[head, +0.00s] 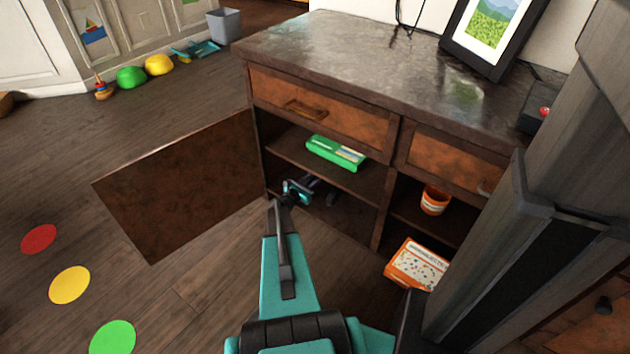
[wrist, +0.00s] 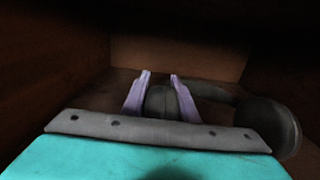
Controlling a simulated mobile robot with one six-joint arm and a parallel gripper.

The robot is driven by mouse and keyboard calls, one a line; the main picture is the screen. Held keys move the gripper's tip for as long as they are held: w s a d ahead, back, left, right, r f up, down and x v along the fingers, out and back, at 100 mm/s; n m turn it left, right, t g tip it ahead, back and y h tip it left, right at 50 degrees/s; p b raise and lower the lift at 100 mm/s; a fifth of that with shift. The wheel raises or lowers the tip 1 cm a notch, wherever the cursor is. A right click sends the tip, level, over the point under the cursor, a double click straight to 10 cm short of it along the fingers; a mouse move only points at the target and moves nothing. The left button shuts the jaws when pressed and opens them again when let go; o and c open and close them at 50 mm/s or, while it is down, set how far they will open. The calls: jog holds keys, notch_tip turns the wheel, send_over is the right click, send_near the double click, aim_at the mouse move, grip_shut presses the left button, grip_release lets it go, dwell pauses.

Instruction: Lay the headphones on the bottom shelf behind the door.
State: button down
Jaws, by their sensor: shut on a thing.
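The dark headphones (head: 331,198) are inside the bottom compartment of the left cabinet bay, partly hidden by my gripper and shadow. My gripper (head: 306,187) reaches in through the open front. In the wrist view its two pale purple fingers (wrist: 160,82) are shut on one dark ear cup of the headphones (wrist: 161,101). The band runs right to the other cup (wrist: 268,122). Whether the headphones touch the bottom shelf (head: 352,222) I cannot tell. The brown door (head: 185,190) stands wide open to the left.
A green box (head: 336,152) lies on the shelf above. An orange cup (head: 434,200) and an orange-and-white box (head: 416,263) are in the right bay. A framed picture (head: 492,32) stands on the dark countertop (head: 370,65). Floor left of the door is mostly clear, with coloured discs.

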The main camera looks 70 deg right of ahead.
jog(key=shift+d, duration=0.1)
jog(key=shift+w+d+f, duration=0.1)
jog(key=shift+w+d, duration=0.3)
jog(key=shift+d, duration=0.1)
jog(key=shift+f+b, duration=1)
jog(key=shift+f, duration=0.65)
jog(key=shift+f, duration=0.15)
jog(key=c, duration=1.4)
grip_release()
